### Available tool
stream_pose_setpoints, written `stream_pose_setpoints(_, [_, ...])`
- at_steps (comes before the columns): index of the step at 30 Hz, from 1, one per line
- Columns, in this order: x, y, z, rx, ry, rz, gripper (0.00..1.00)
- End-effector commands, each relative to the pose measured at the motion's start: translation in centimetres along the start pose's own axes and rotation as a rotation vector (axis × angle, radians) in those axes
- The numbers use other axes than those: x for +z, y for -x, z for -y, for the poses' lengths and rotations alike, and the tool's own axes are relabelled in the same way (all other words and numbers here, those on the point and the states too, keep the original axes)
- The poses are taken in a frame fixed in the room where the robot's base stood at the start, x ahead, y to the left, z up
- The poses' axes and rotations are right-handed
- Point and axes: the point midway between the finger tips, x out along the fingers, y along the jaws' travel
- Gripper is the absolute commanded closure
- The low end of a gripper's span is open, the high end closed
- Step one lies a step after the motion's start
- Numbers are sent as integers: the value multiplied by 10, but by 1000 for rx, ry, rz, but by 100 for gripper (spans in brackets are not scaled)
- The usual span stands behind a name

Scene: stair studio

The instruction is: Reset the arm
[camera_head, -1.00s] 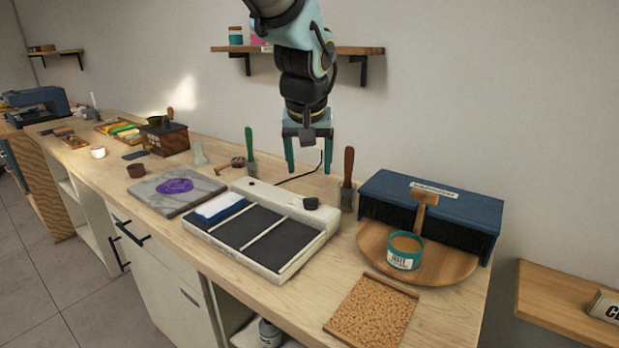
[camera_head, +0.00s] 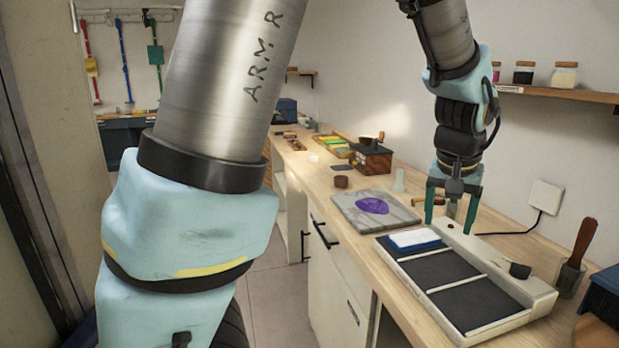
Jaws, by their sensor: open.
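My gripper (camera_head: 447,222) points down, its two green fingers apart with nothing between them. It hangs over the far edge of a white tray with dark compartments (camera_head: 541,296), and I cannot tell whether the fingertips touch anything. My arm comes down to it from the top right, with bent dark joints and pale blue covers. A large silver link of my arm, marked "ARM R", fills the left middle of the view.
A grey slab (camera_head: 345,207) with a purple patch lies left of the tray. A wooden-handled tool in a holder (camera_head: 569,279) stands right of it. A wall shelf (camera_head: 560,93) with jars is near my arm. A brown box (camera_head: 371,161) sits farther along the bench.

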Motion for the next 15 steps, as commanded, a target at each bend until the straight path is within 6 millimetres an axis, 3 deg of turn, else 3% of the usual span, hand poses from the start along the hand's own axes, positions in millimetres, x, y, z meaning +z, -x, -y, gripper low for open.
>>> stream_pose_setpoints(1, [6,-4,30,-12,41,16,25])
stream_pose_setpoints(6, [36,-11,109,-39,147,58,25])
stream_pose_setpoints(15, [117,-11,218,-80,329,122,25])
